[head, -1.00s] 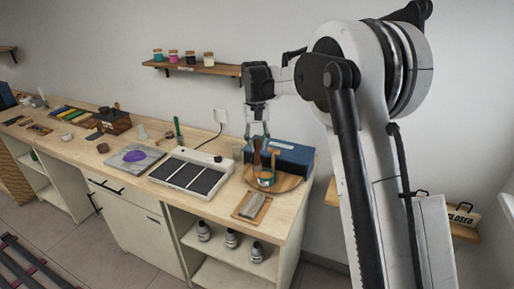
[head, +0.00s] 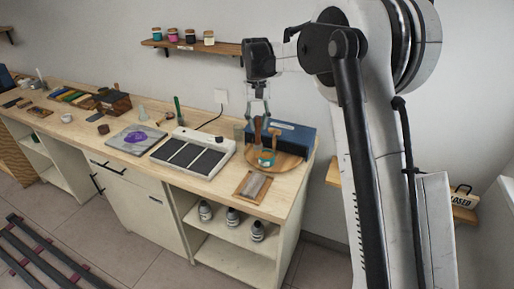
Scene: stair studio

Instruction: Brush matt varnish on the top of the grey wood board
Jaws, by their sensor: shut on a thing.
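My gripper (head: 260,113) points down above the right end of the workbench. It is shut on a brown-handled brush (head: 258,130), held upright; its lower end is at the jar, and I cannot tell whether it is inside or behind it. The small jar (head: 266,158) with a teal band stands on a round wooden tray (head: 289,164). Another light brown stick or handle (head: 275,140) rises beside the jar. A small grey board (head: 256,185) lies on a brown wooden base (head: 241,189) near the bench's front edge, in front of the tray.
A blue box (head: 296,137) stands right behind the tray. A white panel device (head: 212,142) with dark plates lies left. Further left is a grey slab (head: 119,142) with a purple blob. A wall shelf (head: 220,47) with several jars hangs behind the gripper.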

